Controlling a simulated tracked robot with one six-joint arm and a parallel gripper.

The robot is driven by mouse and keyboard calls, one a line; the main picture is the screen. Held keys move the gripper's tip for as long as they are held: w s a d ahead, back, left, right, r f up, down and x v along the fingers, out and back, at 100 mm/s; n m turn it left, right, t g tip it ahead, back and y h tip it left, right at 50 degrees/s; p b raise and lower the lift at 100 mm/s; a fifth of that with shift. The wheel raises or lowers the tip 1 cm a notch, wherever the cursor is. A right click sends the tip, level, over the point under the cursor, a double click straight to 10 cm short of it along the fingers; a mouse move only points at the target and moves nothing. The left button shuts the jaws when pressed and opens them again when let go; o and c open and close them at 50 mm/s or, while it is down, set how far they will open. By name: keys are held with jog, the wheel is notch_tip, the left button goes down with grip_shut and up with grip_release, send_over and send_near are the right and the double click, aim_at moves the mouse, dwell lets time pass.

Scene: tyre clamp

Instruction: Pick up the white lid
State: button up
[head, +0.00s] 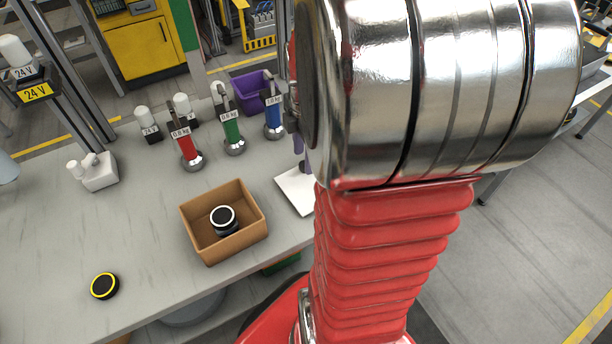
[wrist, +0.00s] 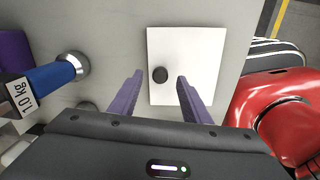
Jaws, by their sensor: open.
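The white lid (wrist: 208,55) is a flat white plate with a small dark round knob (wrist: 160,75), lying on the grey bench in the wrist view. In the head view the lid (head: 293,191) is partly hidden by my arm, near the bench's right edge. My gripper (wrist: 160,76) is open, its two purple fingers apart on either side of the knob in the wrist picture. I cannot tell how far above the lid the fingertips are. In the head view only a bit of purple finger (head: 299,143) shows.
A brown box (head: 252,236) holding a black-and-white round piece (head: 223,219) stands left of the lid. Blue (head: 273,117), green (head: 231,132) and red (head: 185,146) weighted handles stand behind. A black-yellow disc (head: 104,286) lies front left. The bench between is clear.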

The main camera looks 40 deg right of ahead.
jog(key=shift+f, duration=1.2)
jog(key=shift+c, duration=0.6)
grip_shut()
